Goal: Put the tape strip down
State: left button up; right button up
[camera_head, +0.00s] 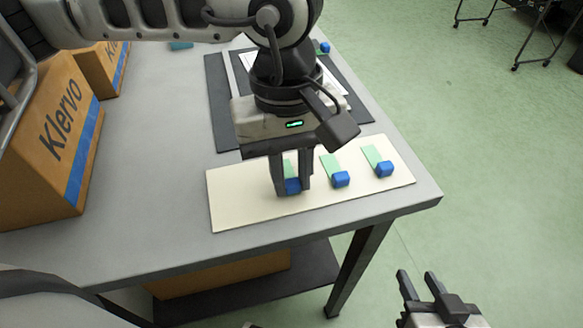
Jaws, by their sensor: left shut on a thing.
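My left gripper (291,188) reaches down over the cream board (238,203) and is shut on a tape strip (292,186), a pale green strip with a blue block at its near end. The fingers flank the blue block and hide part of the strip. It is at or just above the board; I cannot tell if it touches. Two like tape strips, one in the middle (340,179) and one at the right (384,168), lie on the board to the right. My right gripper (418,280) is open and empty, off the table's front edge.
A dark mat (222,112) with a white sheet (248,60) lies behind the board, with another blue block (324,47) beyond. Cardboard boxes (50,140) stand at the left. The board's left part and the grey table (130,165) beside it are clear.

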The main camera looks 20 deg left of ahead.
pick_arm(q)
jog(key=shift+f+b, duration=0.3)
jog(key=shift+b, duration=0.1)
jog(key=o, duration=0.7)
pick_arm(e)
jog(key=shift+a+f, duration=0.1)
jog(key=shift+f, duration=0.25)
pick_arm(q)
jog(key=shift+r, duration=0.25)
jog(key=r, duration=0.4)
jog(key=w+r+p, duration=0.1)
jog(key=r, duration=0.3)
jog(key=a+r+p, duration=0.1)
jog(key=r, duration=0.3)
jog(key=shift+w, duration=0.2)
pick_arm(e)
jog(key=shift+r, duration=0.45)
